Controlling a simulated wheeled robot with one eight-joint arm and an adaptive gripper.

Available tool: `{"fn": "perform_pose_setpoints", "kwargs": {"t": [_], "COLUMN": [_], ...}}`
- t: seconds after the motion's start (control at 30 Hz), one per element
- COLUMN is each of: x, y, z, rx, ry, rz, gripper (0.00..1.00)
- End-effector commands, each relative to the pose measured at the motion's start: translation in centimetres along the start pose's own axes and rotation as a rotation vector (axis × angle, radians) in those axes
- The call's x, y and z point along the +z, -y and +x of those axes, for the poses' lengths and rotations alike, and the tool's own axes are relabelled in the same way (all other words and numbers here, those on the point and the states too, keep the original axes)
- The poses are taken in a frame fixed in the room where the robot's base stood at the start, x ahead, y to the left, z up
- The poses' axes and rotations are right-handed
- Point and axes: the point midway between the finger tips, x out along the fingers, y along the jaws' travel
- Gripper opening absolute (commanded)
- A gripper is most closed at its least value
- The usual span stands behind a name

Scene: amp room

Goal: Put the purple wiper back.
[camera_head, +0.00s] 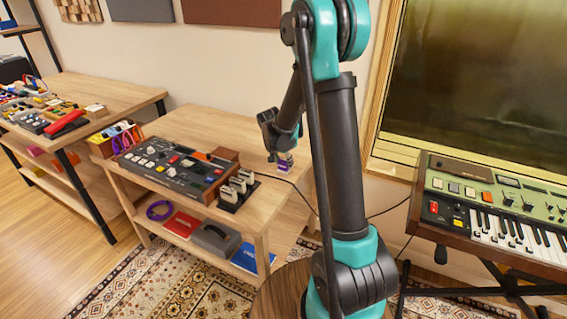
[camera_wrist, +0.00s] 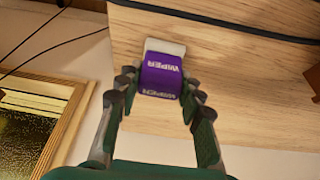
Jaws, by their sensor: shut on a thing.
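The purple wiper (camera_wrist: 160,78), a purple block with white "WIPER" lettering and a pale end, sits between the fingers of my gripper (camera_wrist: 157,95) in the wrist view. My gripper is shut on it. In the head view my gripper (camera_head: 280,150) is over the right part of the wooden bench (camera_head: 205,122), and a bit of the purple wiper (camera_head: 284,164) shows beneath it. I cannot tell whether the wiper touches the bench top. A black stand (camera_head: 230,200) with several pale upright pieces is on the bench, left of and nearer than my gripper.
A mixer-like console (camera_head: 170,165) fills the bench's left and middle. A colourful box (camera_head: 118,138) stands at its left end. A dark cable (camera_head: 303,198) runs off the bench's right side. A green keyboard (camera_head: 490,205) stands right. Bare wood lies around my gripper.

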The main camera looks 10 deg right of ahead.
Motion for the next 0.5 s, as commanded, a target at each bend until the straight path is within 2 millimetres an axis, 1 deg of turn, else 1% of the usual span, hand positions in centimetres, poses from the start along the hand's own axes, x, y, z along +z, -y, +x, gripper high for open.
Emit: {"fn": "perform_pose_setpoints", "kwargs": {"t": [0.37, 0.4, 0.5], "x": [0.17, 0.17, 0.16], "y": [-0.01, -0.02, -0.02], "z": [0.37, 0.35, 0.34], "rx": [0.000, 0.000, 0.000], "ry": [0.000, 0.000, 0.000], "rz": [0.000, 0.000, 0.000], "gripper": [0.00, 0.40, 0.53]}}
